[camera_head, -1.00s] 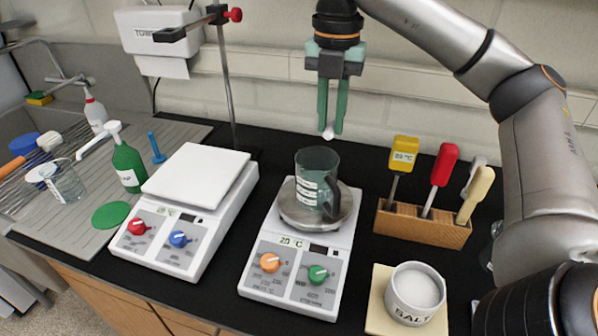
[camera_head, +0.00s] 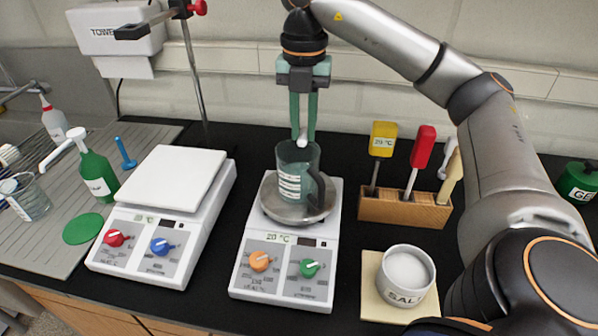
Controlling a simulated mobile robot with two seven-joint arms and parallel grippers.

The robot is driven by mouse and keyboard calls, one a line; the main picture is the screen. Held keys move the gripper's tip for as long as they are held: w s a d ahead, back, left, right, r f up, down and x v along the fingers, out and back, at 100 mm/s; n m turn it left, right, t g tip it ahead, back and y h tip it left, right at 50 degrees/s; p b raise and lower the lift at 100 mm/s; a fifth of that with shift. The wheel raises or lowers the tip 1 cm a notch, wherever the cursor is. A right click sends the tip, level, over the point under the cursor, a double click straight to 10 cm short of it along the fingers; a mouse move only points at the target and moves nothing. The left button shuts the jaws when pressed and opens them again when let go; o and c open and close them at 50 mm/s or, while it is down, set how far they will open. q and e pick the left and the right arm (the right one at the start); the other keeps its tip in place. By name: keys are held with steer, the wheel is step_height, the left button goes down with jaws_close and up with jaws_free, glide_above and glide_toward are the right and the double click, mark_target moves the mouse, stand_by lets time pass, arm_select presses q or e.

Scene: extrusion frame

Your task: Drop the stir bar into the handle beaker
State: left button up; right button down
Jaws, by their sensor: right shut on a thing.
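The handle beaker (camera_head: 291,178) is clear glass with white markings and a dark handle on its right. It stands upright on the round metal plate of a stirrer hotplate (camera_head: 290,260) with orange and green knobs. My right gripper (camera_head: 303,133) points down just above the beaker's mouth. Its green fingers are shut on the white stir bar (camera_head: 302,138), whose lower end hangs at about the height of the rim; whether it is inside the rim cannot be told. My left gripper is not in view.
A hotplate with a white square top (camera_head: 173,178) stands to the left. A wooden block (camera_head: 405,208) with several tools and a salt jar (camera_head: 405,275) are to the right. A stand rod (camera_head: 193,80) rises behind. A green bottle (camera_head: 95,170) is at left.

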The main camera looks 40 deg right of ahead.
steer(key=shift+f, duration=0.45)
steer(key=c, duration=0.7)
jaws_free()
step_height(320, 180, up, 3)
steer(key=shift+r+p, duration=0.1)
steer(key=shift+p, duration=0.65)
step_height(320, 180, up, 2)
steer(key=shift+r, duration=1.2)
